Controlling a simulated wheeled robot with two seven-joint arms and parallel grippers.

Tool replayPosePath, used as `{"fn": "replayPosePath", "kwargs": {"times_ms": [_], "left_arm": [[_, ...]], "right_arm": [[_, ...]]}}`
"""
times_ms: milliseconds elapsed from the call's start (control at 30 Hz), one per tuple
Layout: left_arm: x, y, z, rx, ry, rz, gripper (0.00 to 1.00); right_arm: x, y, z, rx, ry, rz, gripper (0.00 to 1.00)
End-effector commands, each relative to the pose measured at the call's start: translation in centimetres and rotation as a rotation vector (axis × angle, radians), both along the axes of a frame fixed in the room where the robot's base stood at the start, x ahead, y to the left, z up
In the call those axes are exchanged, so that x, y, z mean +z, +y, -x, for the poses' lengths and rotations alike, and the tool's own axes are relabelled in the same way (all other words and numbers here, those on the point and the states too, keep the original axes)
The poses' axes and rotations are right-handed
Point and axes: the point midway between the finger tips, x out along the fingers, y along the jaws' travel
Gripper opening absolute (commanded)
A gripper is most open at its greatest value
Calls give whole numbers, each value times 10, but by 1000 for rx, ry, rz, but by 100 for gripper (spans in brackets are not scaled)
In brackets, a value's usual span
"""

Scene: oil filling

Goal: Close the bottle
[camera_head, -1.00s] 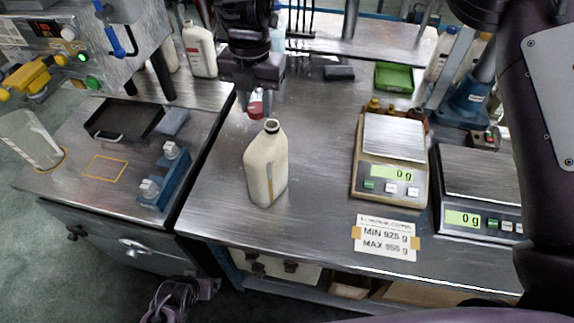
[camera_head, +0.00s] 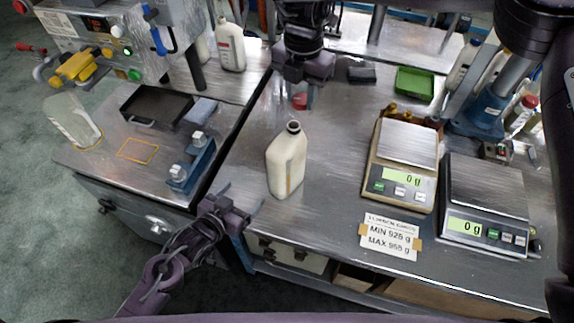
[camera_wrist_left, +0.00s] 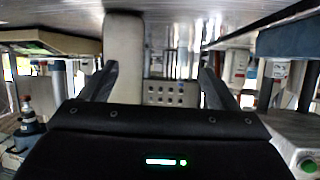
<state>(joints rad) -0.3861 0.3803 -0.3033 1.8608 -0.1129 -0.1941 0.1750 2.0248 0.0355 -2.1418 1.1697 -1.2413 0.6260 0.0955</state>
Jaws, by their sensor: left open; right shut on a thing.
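The cream bottle (camera_head: 287,165) stands upright and uncapped on the steel table, its dark mouth showing in the head view. My right gripper (camera_head: 303,92) comes down from the top and is shut on the red cap (camera_head: 300,102). The cap appears behind and above the bottle's mouth, apart from it. My left gripper (camera_head: 241,203) is open, low and to the left of the bottle, at the table's front edge. In the left wrist view, the bottle (camera_wrist_left: 123,55) shows beyond the open fingers, nearer the left one; no contact is visible.
Two scales (camera_head: 405,180) (camera_head: 485,200) reading 0 g stand at the right, with a weight label (camera_head: 390,236) in front. A green tray (camera_head: 414,84) lies at the back. Another white bottle (camera_head: 230,46) stands at the back left.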

Motion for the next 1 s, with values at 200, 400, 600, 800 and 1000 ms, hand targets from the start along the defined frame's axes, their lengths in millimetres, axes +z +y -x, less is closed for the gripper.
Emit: {"fn": "replayPosePath", "kwargs": {"times_ms": [200,400,600,800,1000], "left_arm": [[32,-18,3,-158,-206,151,82],[48,-23,12,-241,-297,243,82],[52,-24,15,-262,-319,268,82],[52,-24,15,-261,-319,267,82],[52,-29,8,-259,-320,268,82]], "right_arm": [[6,9,1,122,2,-2,11],[7,13,1,183,2,-3,11],[6,14,1,198,2,-3,11],[6,14,1,198,2,-4,11],[6,14,1,197,2,-4,11]]}}
